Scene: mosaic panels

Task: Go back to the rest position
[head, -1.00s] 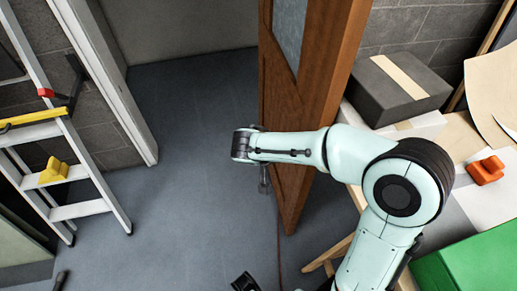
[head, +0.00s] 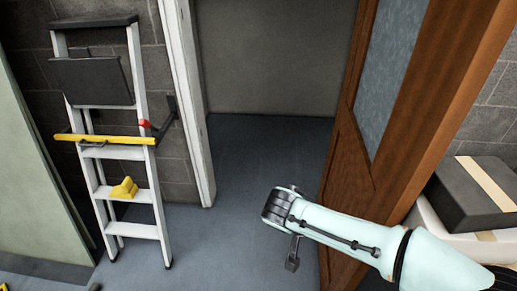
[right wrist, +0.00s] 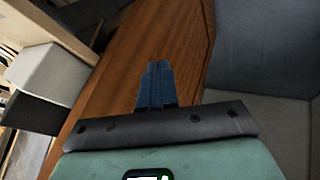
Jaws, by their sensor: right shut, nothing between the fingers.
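My right arm comes in from the lower right of the head view, with its wrist in front of the open doorway. My right gripper (head: 292,262) hangs below the wrist, small and partly hidden. In the right wrist view its blue fingers (right wrist: 155,85) are together with nothing between them. The brown wooden door (head: 375,165) stands open just right of the wrist, and its panel (right wrist: 150,55) fills the middle behind the fingers. I cannot tell how close they are to it. My left gripper is not in view.
A stepladder (head: 121,153) with a yellow block (head: 123,189) on a step stands against the left wall. Grey floor (head: 235,180) in the doorway is clear.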

